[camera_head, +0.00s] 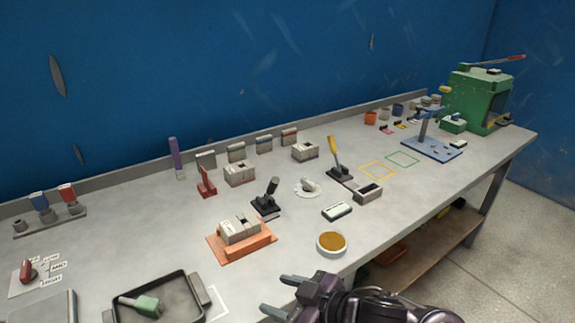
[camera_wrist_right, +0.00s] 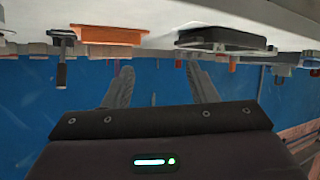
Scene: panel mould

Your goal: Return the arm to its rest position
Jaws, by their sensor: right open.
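My right gripper (camera_head: 277,296) is at the front edge of the bench in the head view, beside the dark tray and below the round dish. Its two fingers are apart with nothing between them. In the right wrist view the open fingers (camera_wrist_right: 160,88) show against the blue wall, and the bench appears upside down at the top. My left gripper is in neither view.
The grey bench (camera_head: 300,240) holds a dark tray (camera_head: 118,316) with a green-headed tool (camera_head: 148,305), an orange base with grey blocks (camera_head: 228,255), a round dish (camera_head: 332,243) and a green press (camera_head: 470,100). Open floor (camera_head: 500,240) lies at the right.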

